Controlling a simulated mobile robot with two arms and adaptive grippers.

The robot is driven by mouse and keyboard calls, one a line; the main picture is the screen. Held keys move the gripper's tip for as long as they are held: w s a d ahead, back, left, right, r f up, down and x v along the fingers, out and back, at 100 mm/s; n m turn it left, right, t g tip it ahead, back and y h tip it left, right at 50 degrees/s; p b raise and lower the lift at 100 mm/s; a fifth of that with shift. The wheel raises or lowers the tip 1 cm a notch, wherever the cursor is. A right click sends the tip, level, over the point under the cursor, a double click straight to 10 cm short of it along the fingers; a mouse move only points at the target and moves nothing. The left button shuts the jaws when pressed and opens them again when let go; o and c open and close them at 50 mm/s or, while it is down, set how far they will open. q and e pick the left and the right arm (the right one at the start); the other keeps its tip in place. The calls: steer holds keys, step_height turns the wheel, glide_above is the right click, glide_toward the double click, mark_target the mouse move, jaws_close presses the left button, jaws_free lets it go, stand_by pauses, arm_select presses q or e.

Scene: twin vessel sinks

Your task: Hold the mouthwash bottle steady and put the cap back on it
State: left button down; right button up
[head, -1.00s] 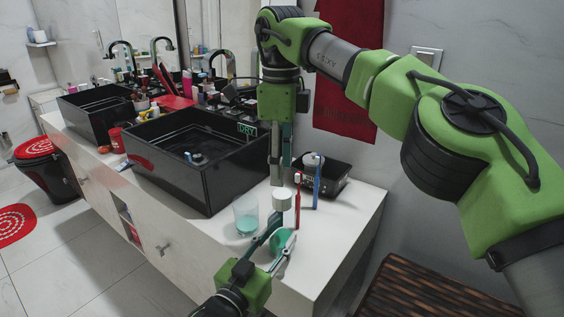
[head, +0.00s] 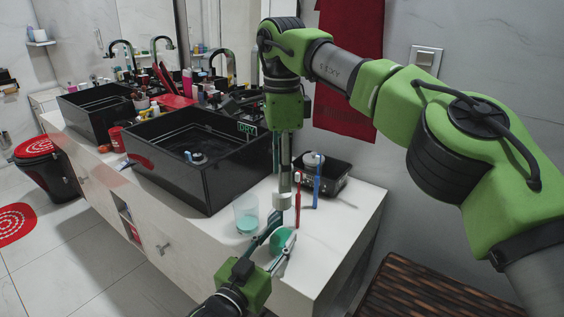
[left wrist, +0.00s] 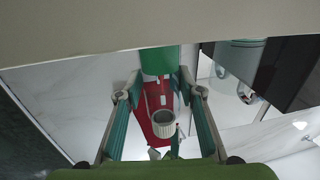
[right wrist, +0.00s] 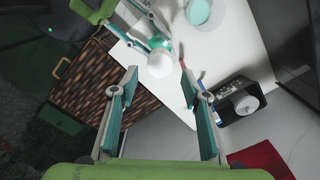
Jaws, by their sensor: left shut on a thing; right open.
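The green mouthwash bottle (head: 281,241) stands near the counter's front edge. My left gripper (head: 277,230) is shut on it, one finger on each side; the bottle (left wrist: 158,60) also shows between the fingers in the left wrist view. The white cap (head: 282,201) is above the bottle, below my right gripper (head: 284,183), which points straight down. In the left wrist view the cap (left wrist: 166,123) shows a hollow end. In the right wrist view the cap (right wrist: 160,65) lies between widely parted fingertips.
A cup of teal liquid (head: 246,214) stands just left of the bottle. A red toothbrush (head: 297,205) and a blue toothbrush (head: 317,182) stand close on the right. A black tray (head: 338,184) is behind them. The black sink (head: 180,180) is at the left.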

step_height(320, 180, down, 6)
stand_by(0.4)
steer(key=c, duration=1.1)
steer(key=shift+c, duration=0.2)
steer(key=m, duration=1.2)
steer(key=o, duration=1.3)
